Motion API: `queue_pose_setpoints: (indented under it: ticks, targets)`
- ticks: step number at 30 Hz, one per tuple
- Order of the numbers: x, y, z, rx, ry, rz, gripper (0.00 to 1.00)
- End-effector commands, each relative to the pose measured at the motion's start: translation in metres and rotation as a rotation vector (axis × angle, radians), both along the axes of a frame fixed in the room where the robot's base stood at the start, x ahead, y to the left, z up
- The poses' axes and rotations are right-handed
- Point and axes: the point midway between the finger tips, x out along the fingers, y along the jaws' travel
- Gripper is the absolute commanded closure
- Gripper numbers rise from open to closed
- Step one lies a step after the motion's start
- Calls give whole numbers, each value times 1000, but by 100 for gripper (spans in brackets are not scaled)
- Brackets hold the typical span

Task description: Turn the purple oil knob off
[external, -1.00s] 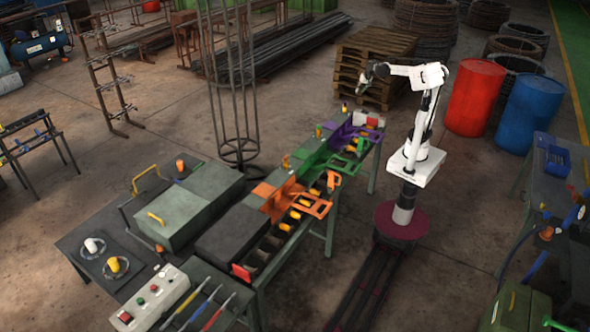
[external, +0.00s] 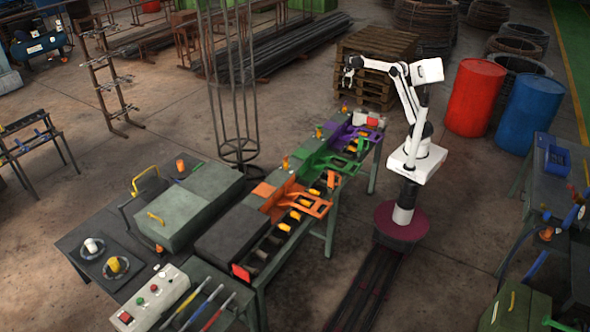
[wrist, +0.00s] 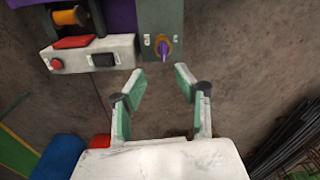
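The purple oil knob (wrist: 165,49) shows in the wrist view on a narrow grey-green panel (wrist: 175,13), near the top centre. It has a purple lever, and two small light marks flank it. My gripper (wrist: 158,80) is open and empty, its green-padded fingers spread below the knob in the picture and not touching it. In the external view my gripper (external: 348,79) hangs above the far end of the bench. The knob is too small there to make out surely.
A white control box (wrist: 93,53) with a red button and black switch sits left of the knob's panel. Purple (external: 340,133), green (external: 313,157) and orange (external: 275,194) units line the bench. Pallets (external: 372,58) stand behind my gripper.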

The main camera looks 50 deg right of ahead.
Motion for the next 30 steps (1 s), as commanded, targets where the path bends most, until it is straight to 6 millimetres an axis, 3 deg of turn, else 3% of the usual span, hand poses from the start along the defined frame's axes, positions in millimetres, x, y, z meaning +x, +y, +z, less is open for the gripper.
queue_pose_setpoints:
  ticks: [7, 17, 30]
  targets:
    - [23, -26, -33, 15, 47, -109, 69]
    - [27, -31, -57, 19, 57, -130, 69]
    - [27, -30, -136, 19, 56, -129, 69]
